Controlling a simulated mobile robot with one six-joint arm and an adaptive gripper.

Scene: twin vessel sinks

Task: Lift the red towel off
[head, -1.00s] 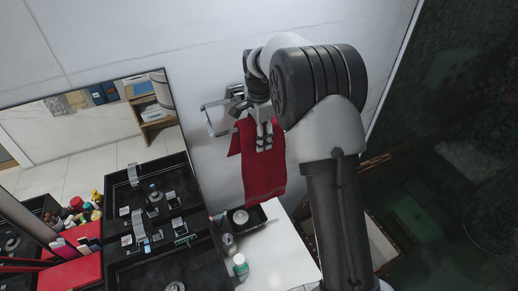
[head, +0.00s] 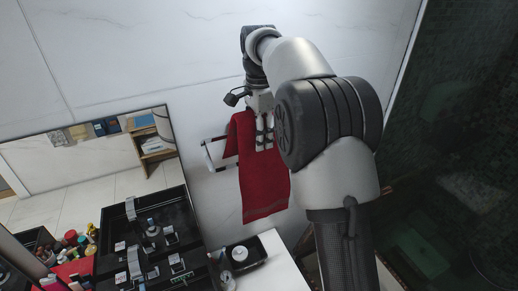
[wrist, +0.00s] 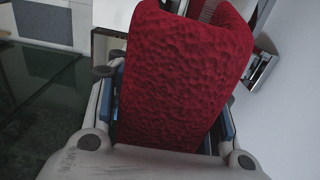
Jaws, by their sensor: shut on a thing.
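The red towel (head: 265,190) hangs down from my gripper (head: 264,138) in the head view, in front of the white wall. My gripper is shut on its upper part. The metal towel rail (head: 211,155) on the wall shows just left of the towel. The towel covers the rail's right part, so I cannot tell whether they touch. In the wrist view the towel (wrist: 180,75) fills the space between the fingers, with its upper end folded over.
A mirror (head: 168,125) and black shelf units with bottles (head: 150,235) stand at the left. A white counter (head: 280,265) with a black tray (head: 258,250) lies below the towel. A dark glass panel is at the right. The wall above is clear.

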